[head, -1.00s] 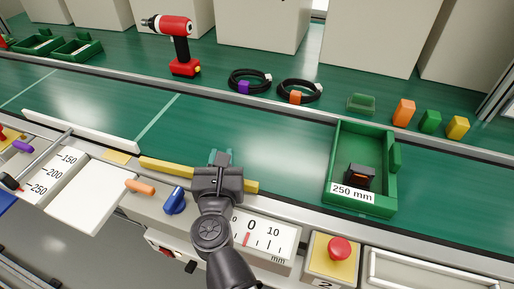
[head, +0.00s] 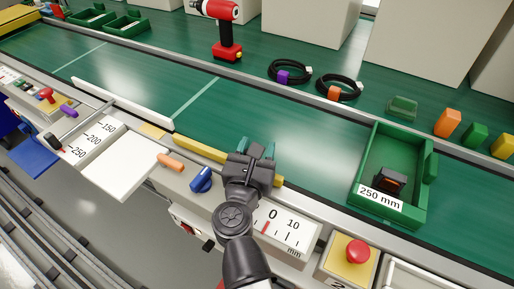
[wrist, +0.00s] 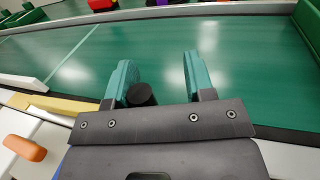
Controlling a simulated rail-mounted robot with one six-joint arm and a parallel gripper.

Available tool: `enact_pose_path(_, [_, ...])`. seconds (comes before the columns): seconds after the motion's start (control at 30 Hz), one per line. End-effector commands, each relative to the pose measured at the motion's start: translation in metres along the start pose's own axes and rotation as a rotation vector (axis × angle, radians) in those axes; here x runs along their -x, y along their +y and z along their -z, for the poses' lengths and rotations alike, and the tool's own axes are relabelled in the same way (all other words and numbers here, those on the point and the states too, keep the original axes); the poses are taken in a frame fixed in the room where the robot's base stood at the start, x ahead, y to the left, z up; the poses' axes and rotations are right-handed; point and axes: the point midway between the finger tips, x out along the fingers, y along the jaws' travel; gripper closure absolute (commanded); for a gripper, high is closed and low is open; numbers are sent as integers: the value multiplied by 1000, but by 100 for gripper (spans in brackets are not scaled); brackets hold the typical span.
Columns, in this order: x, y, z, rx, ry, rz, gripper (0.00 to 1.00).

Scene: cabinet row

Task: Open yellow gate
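The yellow gate (head: 203,150) is a long bar lying along the near edge of the green conveyor. Its right end (head: 279,182) shows just past my gripper, and its middle is hidden behind the gripper. In the wrist view the gate (wrist: 55,104) shows at the left. My gripper (head: 257,150) is over the gate's right part, with its two teal fingers apart. In the wrist view my gripper (wrist: 158,80) is open, and a black round post (wrist: 141,94) stands between the fingers, close to the left one. I cannot tell whether they touch.
An orange handle (head: 171,162) and a blue knob (head: 202,179) sit left of my gripper. A millimetre scale (head: 287,228) and a red button (head: 358,251) are to the right. A green bin (head: 366,166) labelled 250 mm stands on the conveyor. The conveyor's middle is clear.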

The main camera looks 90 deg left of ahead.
Motion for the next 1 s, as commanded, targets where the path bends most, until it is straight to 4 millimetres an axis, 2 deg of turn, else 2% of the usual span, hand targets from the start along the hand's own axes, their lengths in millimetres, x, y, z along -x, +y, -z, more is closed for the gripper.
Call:
enact_pose_path(0.33, [-1,2,-1,0,0,-3,53])
enact_pose_path(0.43, [-1,2,-7,0,0,-4,53])
enact_pose_path(0.57, [-1,2,-30,0,0,-4,53])
enact_pose_path(0.8, [-1,1,-88,0,0,-2,53])
enact_pose_path(0.9, [0,0,-102,0,0,-1,53])
enact_pose_path(1.0, [0,0,-104,0,0,-1,53])
